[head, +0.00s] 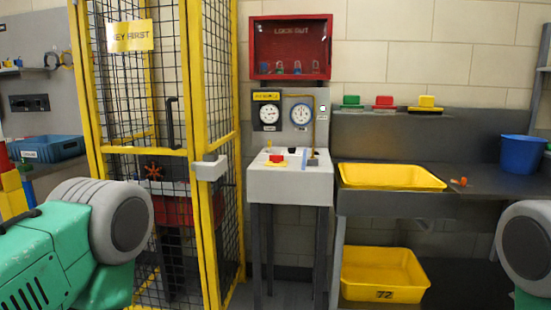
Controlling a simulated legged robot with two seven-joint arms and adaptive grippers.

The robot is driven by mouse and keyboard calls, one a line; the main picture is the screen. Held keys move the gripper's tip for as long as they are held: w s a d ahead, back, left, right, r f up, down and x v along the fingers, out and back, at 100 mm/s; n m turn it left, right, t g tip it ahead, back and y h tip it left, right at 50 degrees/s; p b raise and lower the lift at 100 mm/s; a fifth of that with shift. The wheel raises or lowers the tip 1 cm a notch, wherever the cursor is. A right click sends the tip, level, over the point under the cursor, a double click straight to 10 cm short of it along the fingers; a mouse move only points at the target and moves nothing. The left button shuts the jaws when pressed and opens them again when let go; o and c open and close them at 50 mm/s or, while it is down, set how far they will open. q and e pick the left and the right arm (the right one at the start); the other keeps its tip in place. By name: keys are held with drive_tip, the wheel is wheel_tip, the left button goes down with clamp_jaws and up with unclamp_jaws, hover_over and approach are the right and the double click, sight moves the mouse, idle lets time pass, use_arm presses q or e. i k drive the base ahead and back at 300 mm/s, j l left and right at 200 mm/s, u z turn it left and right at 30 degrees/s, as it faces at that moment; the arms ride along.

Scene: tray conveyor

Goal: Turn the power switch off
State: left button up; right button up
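A grey control box on legs (290,185) stands in the middle of the head view. Behind, a grey panel carries two round gauges, the left one (268,114) under a yellow label and the right one (302,114). My green and grey arm parts show at the lower left and right edges; both grippers are out of view.
A yellow-framed mesh cage (204,240) with a "KEY FIRST" sign (131,36) stands to the left. A red lockout cabinet (290,20) hangs above. To the right, a grey bench (405,206) holds a yellow tray (392,187) and a blue bucket (522,155).

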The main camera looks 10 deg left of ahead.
sight(274, 158)
drive_tip(key=i+l, duration=0.4)
drive_tip(key=i, duration=0.15)
drive_tip(key=i+l+u, duration=0.1)
drive_tip(key=i+l, duration=0.25)
drive_tip(key=i, duration=0.2)
